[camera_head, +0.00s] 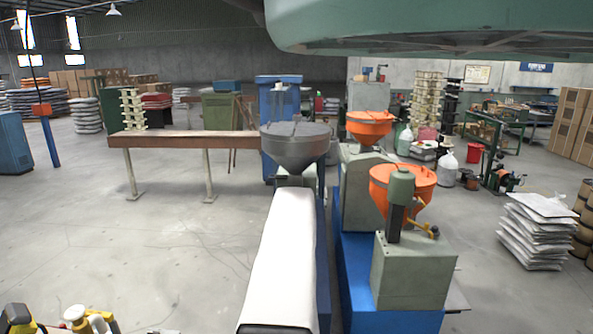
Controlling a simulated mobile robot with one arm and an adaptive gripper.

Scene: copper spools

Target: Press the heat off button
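I cannot make out a heat off button or its label anywhere in this view. Machines that could carry controls stand ahead. One has a dark grey hopper (294,146) above a long white cover (281,255). To its right, grey-green machines on a blue base carry an orange hopper (421,178) in front and another orange hopper (370,125) behind. A grey-green box (413,275) at the front right shows no button that I can recognise. My gripper is not recognisable in the view.
Yellow, black and white parts (92,319) show at the bottom left edge; I cannot tell what they belong to. A large green structure (430,25) hangs across the top right. A brown beam (185,143) stands on legs behind. Sacks (537,232) are stacked right. The left floor is clear.

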